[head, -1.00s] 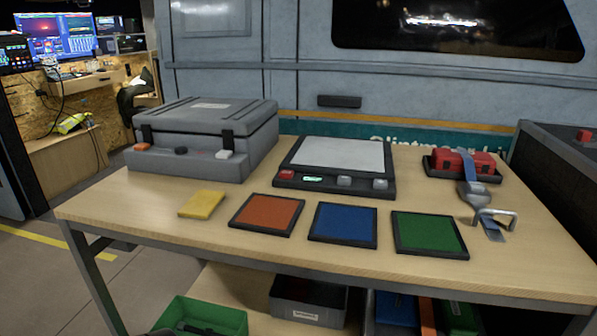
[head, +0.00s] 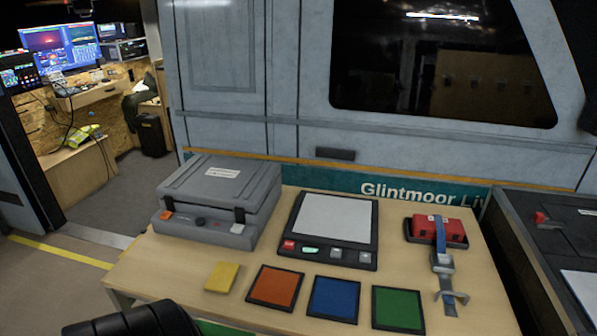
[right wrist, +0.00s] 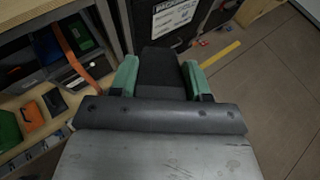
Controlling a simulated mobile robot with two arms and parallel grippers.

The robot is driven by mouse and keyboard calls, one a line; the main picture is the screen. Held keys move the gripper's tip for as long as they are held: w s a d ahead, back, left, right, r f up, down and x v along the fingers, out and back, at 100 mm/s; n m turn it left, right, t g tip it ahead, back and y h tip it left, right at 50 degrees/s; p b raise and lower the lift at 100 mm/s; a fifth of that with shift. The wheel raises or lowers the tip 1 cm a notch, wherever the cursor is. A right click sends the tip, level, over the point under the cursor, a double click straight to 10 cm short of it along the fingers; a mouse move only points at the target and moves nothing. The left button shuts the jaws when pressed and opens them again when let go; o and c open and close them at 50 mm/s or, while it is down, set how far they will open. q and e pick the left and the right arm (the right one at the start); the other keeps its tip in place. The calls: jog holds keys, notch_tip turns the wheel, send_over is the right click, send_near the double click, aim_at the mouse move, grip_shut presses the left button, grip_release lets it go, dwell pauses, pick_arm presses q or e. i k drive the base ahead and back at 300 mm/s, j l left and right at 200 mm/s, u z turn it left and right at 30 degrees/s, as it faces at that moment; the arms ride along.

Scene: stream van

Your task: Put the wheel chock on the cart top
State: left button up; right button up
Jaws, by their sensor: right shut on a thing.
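In the right wrist view, my right gripper (right wrist: 161,74) is shut on a dark, black block, the wheel chock (right wrist: 160,65). Its green-padded fingers press on the block's two sides, and the block is held clear of the floor. The head view does not show my right gripper. My left gripper is in neither view. A dark-topped unit (head: 540,225) with a red part on it stands at the right edge of the head view. I cannot tell for sure whether it is the cart.
The wooden table (head: 450,318) holds a grey case (head: 220,185), a flat panel (head: 335,218), yellow, orange, blue and green pads, and a strapped red box (head: 437,228). A van wall stands behind it. The wrist view shows shelves with bins (right wrist: 75,40) at left and open floor (right wrist: 275,85) at right.

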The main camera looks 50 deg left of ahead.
aim_at(168, 263)
jog(key=k+j, duration=0.15)
jog(key=j, duration=0.2)
jog(key=k+j, duration=0.15)
jog(key=j, duration=0.2)
jog(key=k+j, duration=0.15)
jog(key=j, duration=0.25)
jog(key=k+j+z, duration=0.1)
jog(key=j, duration=0.25)
jog(key=k+j, duration=0.2)
jog(key=j, duration=0.15)
